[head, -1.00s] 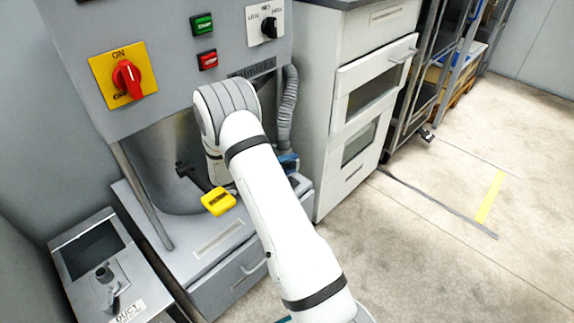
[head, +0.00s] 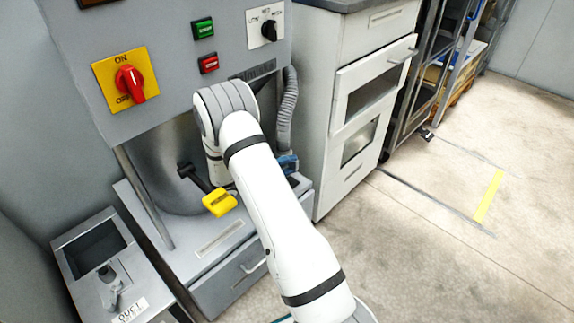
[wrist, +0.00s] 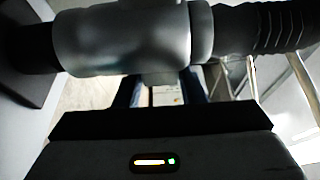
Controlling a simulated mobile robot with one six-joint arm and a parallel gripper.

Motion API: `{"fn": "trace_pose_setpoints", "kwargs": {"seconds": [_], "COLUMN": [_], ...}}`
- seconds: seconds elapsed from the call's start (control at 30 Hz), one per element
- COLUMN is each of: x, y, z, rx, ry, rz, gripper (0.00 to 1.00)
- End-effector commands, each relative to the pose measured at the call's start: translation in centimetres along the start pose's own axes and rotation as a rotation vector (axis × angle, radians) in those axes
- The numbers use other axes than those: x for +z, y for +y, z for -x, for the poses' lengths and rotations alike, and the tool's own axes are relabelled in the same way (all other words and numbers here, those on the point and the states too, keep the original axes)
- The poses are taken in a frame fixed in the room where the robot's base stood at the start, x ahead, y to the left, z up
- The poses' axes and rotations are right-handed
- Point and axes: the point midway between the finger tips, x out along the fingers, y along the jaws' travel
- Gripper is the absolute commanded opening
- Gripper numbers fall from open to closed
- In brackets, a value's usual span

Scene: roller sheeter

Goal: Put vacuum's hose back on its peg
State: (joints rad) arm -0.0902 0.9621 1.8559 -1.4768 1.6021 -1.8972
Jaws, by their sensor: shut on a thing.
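The vacuum's hose (head: 286,110) is a grey ribbed tube hanging along the right side of the grey machine. Its lower end goes down to my gripper (head: 288,164), which shows only as a bit of blue behind my arm. In the wrist view my gripper (wrist: 157,92) has its blue fingers shut on the hose's smooth grey cuff (wrist: 130,38), which lies crosswise. The dark ribbed part of the hose (wrist: 262,27) runs off to the right there. I cannot make out the peg in either view.
A white cabinet (head: 352,120) stands close to the right of the hose. A yellow-ended lever (head: 219,202) sticks out left of my arm. A grey bin unit (head: 105,268) is at lower left. Open floor (head: 430,260) lies at right.

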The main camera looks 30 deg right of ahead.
Motion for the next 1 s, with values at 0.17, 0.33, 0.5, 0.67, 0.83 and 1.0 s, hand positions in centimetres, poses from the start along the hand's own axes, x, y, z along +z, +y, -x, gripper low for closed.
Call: {"fn": "trace_pose_setpoints", "kwargs": {"seconds": [0.17, 0.33, 0.5, 0.67, 0.83, 1.0], "x": [0.0, 0.0, 0.1, 0.1, 0.1, 0.1], "y": [-0.1, 0.0, 0.1, 0.3, 0.8, 1.3], "z": [0.0, 0.0, 0.1, 0.1, 0.1, 0.1], "rx": [-0.001, -0.001, -0.001, -0.001, -0.001, -0.001], "ry": [0.000, -0.001, -0.001, -0.001, -0.002, -0.002], "rz": [-0.001, -0.002, -0.002, -0.002, -0.002, -0.002], "gripper": [0.00, 0.00, 0.00, 0.00, 0.00, 0.00]}}
